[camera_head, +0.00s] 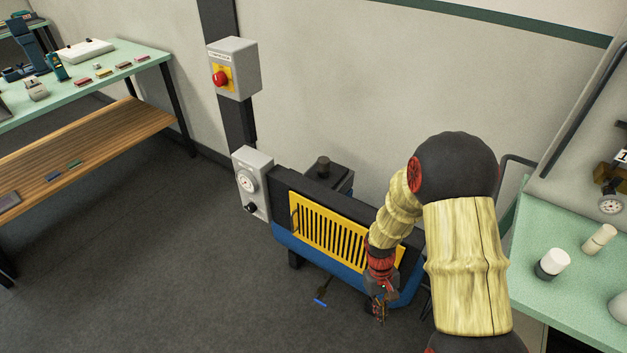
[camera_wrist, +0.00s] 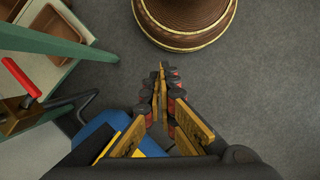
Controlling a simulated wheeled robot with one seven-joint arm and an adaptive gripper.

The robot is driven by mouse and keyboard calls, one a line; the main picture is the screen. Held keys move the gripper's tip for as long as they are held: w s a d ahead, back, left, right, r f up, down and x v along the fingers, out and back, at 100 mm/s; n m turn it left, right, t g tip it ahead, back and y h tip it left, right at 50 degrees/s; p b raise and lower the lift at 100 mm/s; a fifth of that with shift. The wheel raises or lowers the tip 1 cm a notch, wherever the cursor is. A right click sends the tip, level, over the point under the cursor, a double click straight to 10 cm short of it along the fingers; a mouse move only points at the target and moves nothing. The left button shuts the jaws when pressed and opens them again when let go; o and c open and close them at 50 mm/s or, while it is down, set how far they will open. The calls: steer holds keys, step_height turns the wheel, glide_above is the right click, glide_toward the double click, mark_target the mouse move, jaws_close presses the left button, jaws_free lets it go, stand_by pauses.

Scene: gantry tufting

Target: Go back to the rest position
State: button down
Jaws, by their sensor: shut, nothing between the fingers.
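My gripper (camera_head: 379,308) hangs low in front of the blue and black machine with the yellow slotted guard (camera_head: 325,232) in the head view. In the wrist view my gripper (camera_wrist: 160,72) is shut, with its fingertips together and nothing between them. My arm stretches down from the right side of the head view and is bent at the elbow. The gripper's lower end is small and dark in the head view. In the wrist view, grey floor lies beyond the fingertips.
A green bench (camera_head: 550,230) with white cylinders stands at the right. Another bench (camera_head: 140,60) stands at the left. Open floor (camera_head: 170,270) lies between.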

steer(key=s+r+m+t, duration=0.1)
steer(key=s+r+t, duration=0.2)
steer(key=r, duration=1)
steer(key=s+r+m+t+y, duration=0.1)
steer(key=s+r+t, duration=0.2)
steer(key=r, duration=1.1)
steer(key=s+a+r+t, duration=0.1)
steer(key=s+r+t, duration=0.2)
steer(key=r, duration=1.1)
steer(key=shift+s+m, duration=0.4)
steer(key=shift+s, duration=0.6)
steer(key=c, duration=2.6)
jaws_free()
steer(key=shift+a, duration=0.1)
